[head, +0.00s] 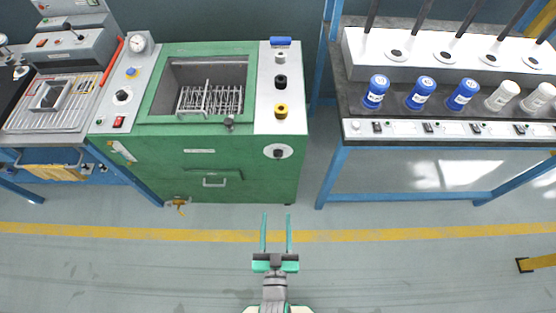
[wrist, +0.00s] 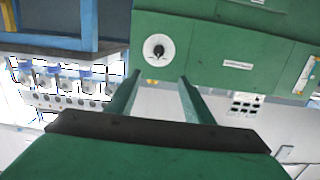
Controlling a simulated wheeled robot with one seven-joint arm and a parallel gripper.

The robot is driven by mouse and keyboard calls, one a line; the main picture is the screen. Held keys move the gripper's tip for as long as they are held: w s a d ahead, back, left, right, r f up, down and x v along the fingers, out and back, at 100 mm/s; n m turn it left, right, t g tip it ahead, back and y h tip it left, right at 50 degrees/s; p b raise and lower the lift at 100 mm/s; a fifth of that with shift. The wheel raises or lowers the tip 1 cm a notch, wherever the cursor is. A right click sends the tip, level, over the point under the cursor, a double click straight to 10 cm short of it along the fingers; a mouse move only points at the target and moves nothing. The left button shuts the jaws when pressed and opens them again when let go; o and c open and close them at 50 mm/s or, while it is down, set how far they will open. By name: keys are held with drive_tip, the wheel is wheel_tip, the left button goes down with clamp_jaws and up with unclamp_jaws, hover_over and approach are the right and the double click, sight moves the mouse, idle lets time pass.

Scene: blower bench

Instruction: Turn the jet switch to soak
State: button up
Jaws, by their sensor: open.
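A round white dial with a dark rotary knob (head: 278,151) sits on the right front of the green machine (head: 240,175). In the wrist view the same dial (wrist: 158,48) lies ahead of my fingertips. Its markings are too small to read, so I cannot tell its setting or confirm that it is the jet switch. My gripper (head: 276,216) is open and empty, with its two green fingers apart, in front of the machine. It also shows in the wrist view (wrist: 160,82), with a gap to the dial.
The machine's top has an open basin with a wire rack (head: 210,99), and black and yellow knobs (head: 281,111) on its right strip. A bench with blue and white canisters (head: 421,93) stands to the right. Another workstation (head: 55,100) stands left. The floor before the machine is clear.

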drive_tip(key=t, duration=0.1)
approach(278, 159)
drive_tip(key=w, duration=0.9)
drive_tip(key=shift+w+d, duration=0.1)
drive_tip(key=shift+w, duration=0.05)
drive_tip(key=c, duration=1)
